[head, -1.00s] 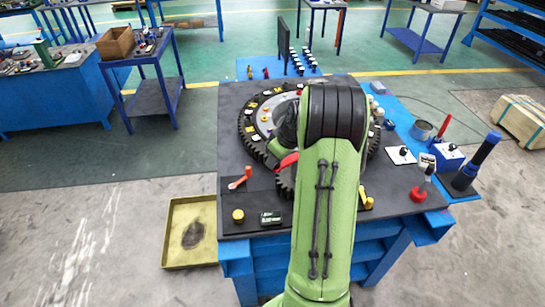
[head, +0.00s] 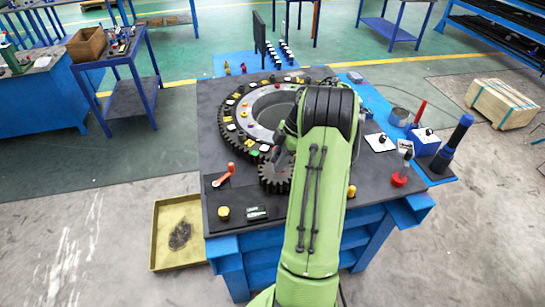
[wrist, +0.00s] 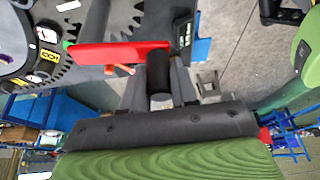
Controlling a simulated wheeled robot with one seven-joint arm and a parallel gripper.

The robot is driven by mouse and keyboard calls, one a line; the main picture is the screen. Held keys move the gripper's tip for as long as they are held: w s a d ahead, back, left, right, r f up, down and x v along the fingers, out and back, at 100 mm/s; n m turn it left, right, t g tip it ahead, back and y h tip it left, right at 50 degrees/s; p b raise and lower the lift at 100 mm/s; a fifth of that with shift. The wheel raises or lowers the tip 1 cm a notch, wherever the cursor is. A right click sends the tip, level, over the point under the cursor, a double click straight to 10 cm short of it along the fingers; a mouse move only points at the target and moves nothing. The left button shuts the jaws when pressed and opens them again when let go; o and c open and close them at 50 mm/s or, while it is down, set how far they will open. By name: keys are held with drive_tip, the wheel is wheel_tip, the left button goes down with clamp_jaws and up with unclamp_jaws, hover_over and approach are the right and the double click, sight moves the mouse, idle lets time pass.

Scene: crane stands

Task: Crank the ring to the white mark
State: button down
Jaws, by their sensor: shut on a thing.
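In the wrist view, my gripper (wrist: 160,97) is shut on the black upright handle (wrist: 158,72) of the red crank (wrist: 115,53), one finger on each side. The crank arm runs left from the handle, above the dark gear teeth. In the head view, the toothed ring (head: 231,134) lies on the dark table top, with coloured and white tags around its face. The small pinion gear (head: 273,178) sits at its near edge. I cannot tell which tag is the white mark.
A yellow tray (head: 179,234) lies on the floor.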

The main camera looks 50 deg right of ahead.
drive_tip(key=shift+s+d+f+n+g+p, duration=0.1)
drive_tip(key=shift+s+d+n+g+p, duration=0.2)
drive_tip(key=shift+s+d+n, duration=0.4)
drive_tip(key=shift+w+a, duration=0.15)
drive_tip(key=c, duration=0.9)
unclamp_jaws()
drive_tip(key=p+v, duration=0.7)
drive_tip(key=v, duration=0.9)
drive_tip(key=shift+w+p, duration=0.1)
drive_tip(key=shift+p, duration=0.25)
drive_tip(key=shift+f, duration=0.1)
